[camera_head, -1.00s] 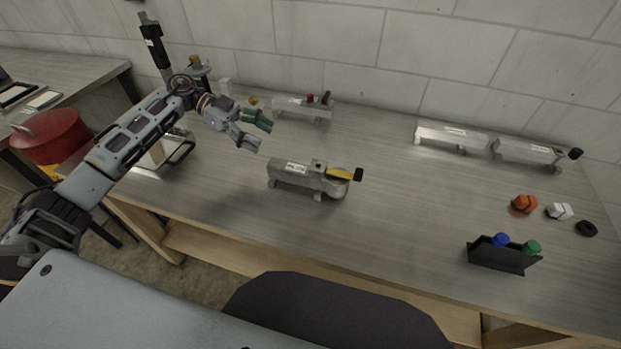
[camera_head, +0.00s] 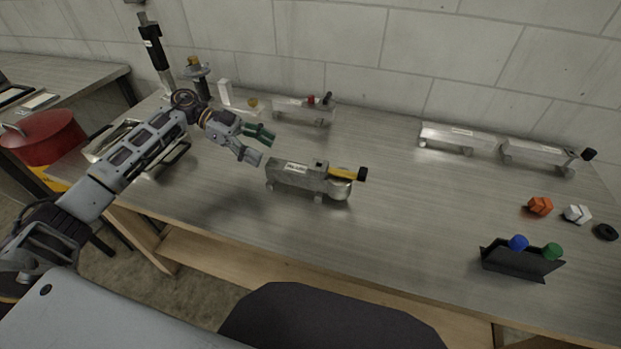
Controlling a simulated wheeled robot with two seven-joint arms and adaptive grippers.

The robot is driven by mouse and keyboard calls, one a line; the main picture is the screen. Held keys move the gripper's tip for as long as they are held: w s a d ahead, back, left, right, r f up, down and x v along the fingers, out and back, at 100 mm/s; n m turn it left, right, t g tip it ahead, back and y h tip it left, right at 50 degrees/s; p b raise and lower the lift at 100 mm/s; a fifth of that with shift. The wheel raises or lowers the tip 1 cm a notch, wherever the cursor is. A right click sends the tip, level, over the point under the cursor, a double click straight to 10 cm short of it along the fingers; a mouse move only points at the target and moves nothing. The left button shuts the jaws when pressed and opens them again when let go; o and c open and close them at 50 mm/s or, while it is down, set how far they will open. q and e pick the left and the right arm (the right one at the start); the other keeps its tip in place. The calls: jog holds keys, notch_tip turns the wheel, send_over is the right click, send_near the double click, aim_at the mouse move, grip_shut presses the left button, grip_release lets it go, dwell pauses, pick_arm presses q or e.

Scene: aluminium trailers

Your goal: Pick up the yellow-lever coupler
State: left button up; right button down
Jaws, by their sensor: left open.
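The yellow-lever coupler (camera_head: 297,175) is a grey metal piece lying near the middle of the bench. Its yellow lever (camera_head: 345,174) has a black tip and sits on its right end, above a rounded silver part. A pale label is on its side. My left gripper (camera_head: 258,146) is open and empty, just above and to the left of the coupler's left end, apart from it in the picture. One finger looks green and the other grey. My right gripper is not in view.
The bench (camera_head: 400,215) is clear around the coupler. Similar silver couplers stand at the back: one with a red part (camera_head: 303,110), a plain one (camera_head: 457,138) and a black-tipped one (camera_head: 540,155). A black holder (camera_head: 517,262) with blue and green caps stands front right. A red pot (camera_head: 42,138) is at left.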

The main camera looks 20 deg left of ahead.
pick_arm(q)
jog(key=shift+d, duration=0.15)
send_near(306, 170)
jog(key=shift+f+x, duration=0.2)
jog(key=shift+x, duration=1)
jog(key=shift+f+x, duration=0.2)
jog(key=shift+x, duration=1)
jog(key=shift+w, duration=0.15)
jog(key=shift+r+x, duration=0.15)
jog(key=shift+x, duration=0.8)
jog(key=shift+r+x, duration=0.2)
jog(key=shift+x, duration=0.7)
jog(key=shift+d+f, duration=0.3)
jog(key=shift+d, duration=0.4)
grip_shut()
jog(key=shift+r, duration=0.1)
